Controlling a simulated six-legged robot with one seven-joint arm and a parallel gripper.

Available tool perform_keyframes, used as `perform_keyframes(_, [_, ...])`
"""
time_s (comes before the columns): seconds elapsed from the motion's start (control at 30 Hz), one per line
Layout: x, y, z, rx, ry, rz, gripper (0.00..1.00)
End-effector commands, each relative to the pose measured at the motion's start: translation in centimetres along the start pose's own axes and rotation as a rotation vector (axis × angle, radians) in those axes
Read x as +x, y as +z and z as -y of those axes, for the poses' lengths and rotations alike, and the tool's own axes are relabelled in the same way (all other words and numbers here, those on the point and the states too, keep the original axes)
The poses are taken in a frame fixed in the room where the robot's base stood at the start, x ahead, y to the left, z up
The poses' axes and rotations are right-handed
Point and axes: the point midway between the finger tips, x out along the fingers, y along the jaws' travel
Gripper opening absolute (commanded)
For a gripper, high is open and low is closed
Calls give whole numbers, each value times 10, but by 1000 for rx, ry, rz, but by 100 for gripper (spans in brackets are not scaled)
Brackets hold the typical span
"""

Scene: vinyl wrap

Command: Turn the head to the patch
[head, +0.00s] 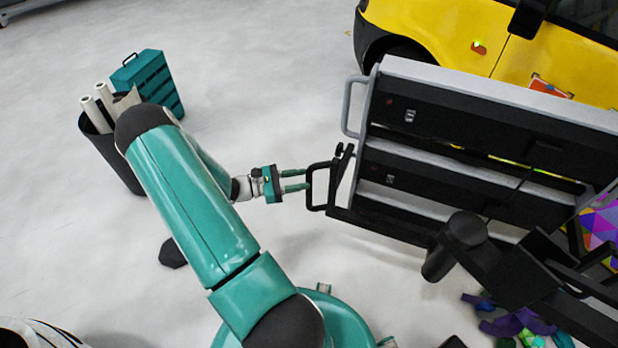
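The lamp head (440,183), a large grey and black unit with several long dark banks, stands tilted at the right. A black loop handle (318,187) sticks out from its left end. My gripper (306,180) is at this handle, its two teal fingers parted with a gap between them. The fingertips reach the handle's near bar; I cannot tell whether they touch it. An orange-red patch (550,87) is on the yellow car's side, beyond the head's upper edge. The head's front face is partly hidden by its own frame and stand.
The yellow car (425,32) stands behind the head. A black stand arm (520,275) crosses the lower right, with colourful scraps (515,322) on the floor below. A black bin (108,150) with rolls and a teal case (150,80) stand at left.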

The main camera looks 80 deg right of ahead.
Motion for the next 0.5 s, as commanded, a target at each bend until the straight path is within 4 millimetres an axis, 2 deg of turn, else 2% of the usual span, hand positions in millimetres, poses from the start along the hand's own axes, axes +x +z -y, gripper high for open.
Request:
perform_keyframes(0.1, [19,0,1,0,-2,-1,39])
perform_keyframes(0.2, [28,0,1,0,-2,-1,39])
perform_keyframes(0.5, [34,0,0,0,0,0,39])
